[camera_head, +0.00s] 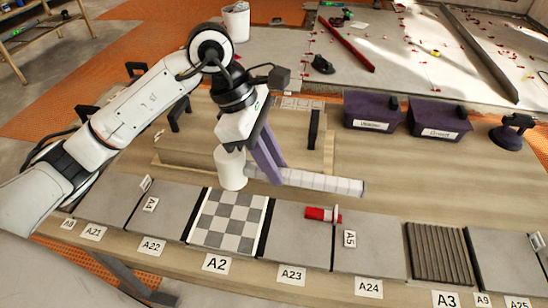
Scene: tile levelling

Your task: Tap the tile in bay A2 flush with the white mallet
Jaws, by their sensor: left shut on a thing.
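The bay labelled A2 (215,264) holds a checkered grey-and-white tile (228,222) between two dark side strips. Whether the tile stands proud of its neighbours is too fine to tell. The white mallet has a thick cylindrical head (231,169) and a pale banded handle (325,183) that points right. My left gripper (268,168) has purple fingers and is shut on the mallet's handle just right of the head. The head overlaps the tile's far edge in the picture; I cannot tell whether it touches. My right gripper is not in view.
Plain grey tiles (170,208) lie on both sides, with a ribbed one (435,252) in A3. A red cylinder (322,214) lies across the tile right of A2. Two purple bins (371,125) (437,134) and a dark suction-cup-like tool (512,133) stand at the back right.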

